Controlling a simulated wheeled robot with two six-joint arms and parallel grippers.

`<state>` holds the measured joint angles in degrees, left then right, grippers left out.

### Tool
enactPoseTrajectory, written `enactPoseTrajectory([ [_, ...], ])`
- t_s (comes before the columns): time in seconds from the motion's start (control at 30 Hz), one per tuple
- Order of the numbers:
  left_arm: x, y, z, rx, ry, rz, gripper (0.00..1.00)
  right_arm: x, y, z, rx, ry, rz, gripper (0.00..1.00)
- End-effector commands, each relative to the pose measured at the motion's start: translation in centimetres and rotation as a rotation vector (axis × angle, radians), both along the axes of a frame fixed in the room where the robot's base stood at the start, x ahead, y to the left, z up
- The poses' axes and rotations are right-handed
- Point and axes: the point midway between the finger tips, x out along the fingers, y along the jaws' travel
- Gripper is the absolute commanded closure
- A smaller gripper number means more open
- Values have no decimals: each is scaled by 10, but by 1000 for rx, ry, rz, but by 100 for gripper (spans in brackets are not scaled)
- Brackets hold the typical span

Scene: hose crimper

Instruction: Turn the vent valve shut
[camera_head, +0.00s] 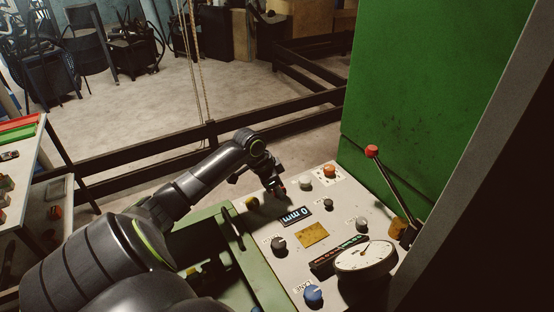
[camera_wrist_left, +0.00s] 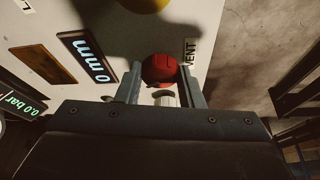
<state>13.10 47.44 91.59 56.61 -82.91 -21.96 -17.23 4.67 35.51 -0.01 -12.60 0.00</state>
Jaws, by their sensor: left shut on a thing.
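The vent valve's red knob (camera_wrist_left: 159,69) sits on the pale control panel beside a "VENT" label (camera_wrist_left: 190,52) in the left wrist view. My left gripper (camera_head: 275,184) reaches down to the far left edge of the panel. Its two fingers stand on either side of the red knob and are shut on it. My right gripper is not in view.
The control panel (camera_head: 342,206) carries a "0 mm" display (camera_head: 296,216), a round gauge (camera_head: 365,256), a blue knob (camera_head: 313,295) and an orange button (camera_head: 330,170). A red-tipped lever (camera_head: 372,152) stands by the green cabinet (camera_head: 430,90). Dark rails (camera_head: 130,172) run behind.

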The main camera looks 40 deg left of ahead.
Motion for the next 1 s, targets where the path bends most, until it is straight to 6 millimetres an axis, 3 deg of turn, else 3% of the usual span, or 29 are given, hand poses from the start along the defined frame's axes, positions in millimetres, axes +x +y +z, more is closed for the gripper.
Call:
enactPoseTrajectory([
  [0.03, 0, -2, 9, -2, -1, 44, 89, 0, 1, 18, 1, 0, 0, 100],
  [0.6, 0, -6, 8, -1, -2, 583, 89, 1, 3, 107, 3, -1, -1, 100],
  [1.0, 2, -7, 4, 1, -4, 874, 89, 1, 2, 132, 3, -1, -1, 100],
])
